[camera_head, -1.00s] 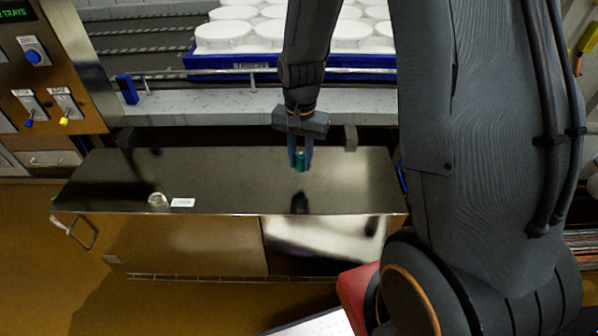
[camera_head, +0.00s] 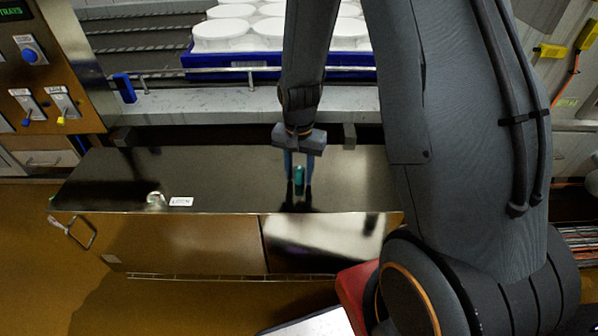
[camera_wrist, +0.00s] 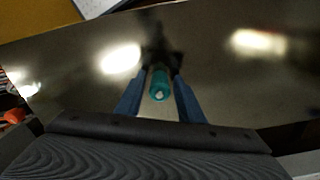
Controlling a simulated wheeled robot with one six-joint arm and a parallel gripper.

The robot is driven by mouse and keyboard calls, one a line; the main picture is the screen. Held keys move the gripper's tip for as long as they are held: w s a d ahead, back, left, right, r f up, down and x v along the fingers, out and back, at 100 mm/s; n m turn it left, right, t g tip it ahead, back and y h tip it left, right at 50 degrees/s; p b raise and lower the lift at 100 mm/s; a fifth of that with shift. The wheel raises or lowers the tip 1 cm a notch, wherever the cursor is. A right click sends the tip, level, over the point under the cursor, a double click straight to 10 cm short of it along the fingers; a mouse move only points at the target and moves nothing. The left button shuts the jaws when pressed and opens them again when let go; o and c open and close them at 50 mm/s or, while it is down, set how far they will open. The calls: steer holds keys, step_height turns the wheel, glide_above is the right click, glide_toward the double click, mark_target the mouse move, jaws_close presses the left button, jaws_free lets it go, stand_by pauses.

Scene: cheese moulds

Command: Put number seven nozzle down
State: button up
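The nozzle is a small teal cylinder (camera_head: 299,175) and appears upright on the dark shiny cabinet top (camera_head: 220,175), near its front edge. In the wrist view the nozzle (camera_wrist: 160,85) shows a pale end, with no number readable. My gripper (camera_head: 299,190) points down over it, one blue finger on each side. In the wrist view my gripper (camera_wrist: 159,82) is open, with narrow gaps between the nozzle and the fingers. The nozzle's base is hard to make out against the dark reflections.
A small clear round object (camera_head: 155,198) and a white label (camera_head: 181,202) are at the cabinet top's front left. A blue tray (camera_head: 230,60) of white moulds stands behind, beyond a rail. A control panel (camera_head: 45,70) is at the left. The middle of the top is clear.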

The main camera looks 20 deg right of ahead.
mark_target(299, 169)
steer(key=shift+o, duration=0.2)
step_height(299, 169, up, 12)
steer(key=s+d+r+n, duration=0.2)
steer(key=s+n, duration=0.1)
steer(key=s, duration=0.5)
steer(key=s+d+r+n, duration=0.2)
steer(key=s+r, duration=0.1)
steer(key=s, duration=0.4)
steer(key=shift+s+d+r+n, duration=0.15)
steer(key=shift+s+r+n, duration=0.2)
steer(key=shift+s+n, duration=0.05)
steer(key=shift+c, duration=1.2)
steer(key=shift+d, duration=0.15)
